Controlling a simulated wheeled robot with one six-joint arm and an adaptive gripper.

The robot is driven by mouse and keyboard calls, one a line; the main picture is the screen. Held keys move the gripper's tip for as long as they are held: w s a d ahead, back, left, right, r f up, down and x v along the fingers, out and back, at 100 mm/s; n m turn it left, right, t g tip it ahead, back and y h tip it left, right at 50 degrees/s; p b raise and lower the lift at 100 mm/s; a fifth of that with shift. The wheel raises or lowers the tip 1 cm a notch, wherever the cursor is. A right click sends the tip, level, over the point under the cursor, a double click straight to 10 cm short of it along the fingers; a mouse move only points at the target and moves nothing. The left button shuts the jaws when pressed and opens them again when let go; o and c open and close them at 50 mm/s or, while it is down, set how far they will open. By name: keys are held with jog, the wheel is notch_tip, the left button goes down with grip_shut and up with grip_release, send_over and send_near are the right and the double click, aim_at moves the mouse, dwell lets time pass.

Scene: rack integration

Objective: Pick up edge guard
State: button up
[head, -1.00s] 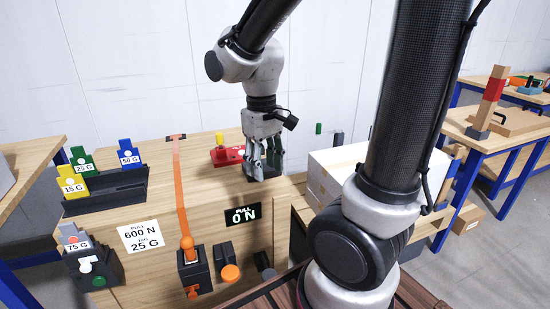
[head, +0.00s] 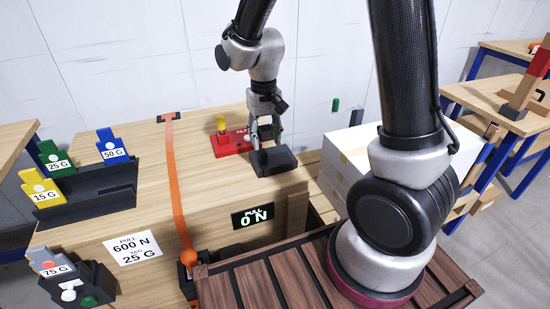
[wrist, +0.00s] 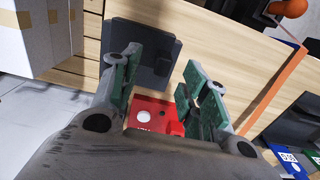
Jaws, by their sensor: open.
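A dark grey block with a raised back part (head: 273,160) sits on the wooden bench top near its right front edge. It looks like the edge guard. In the wrist view it (wrist: 143,55) lies just beyond the fingertips, toward the top. My gripper (head: 264,135) is at the back of this block, close above the bench. In the wrist view the two green-padded fingers of my gripper (wrist: 158,80) are spread apart with nothing between them. Whether a finger touches the block cannot be told.
An orange strap (head: 174,185) crosses the bench to the left. A black rack (head: 90,200) holds coloured weight tags. White boxes (head: 350,155) stand to the right. A slatted brown wooden surface (head: 255,285) is in front.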

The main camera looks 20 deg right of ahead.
aim_at(263, 153)
jog(key=f, duration=0.6)
jog(key=shift+a+f, duration=0.3)
jog(key=shift+a, duration=0.05)
grip_shut()
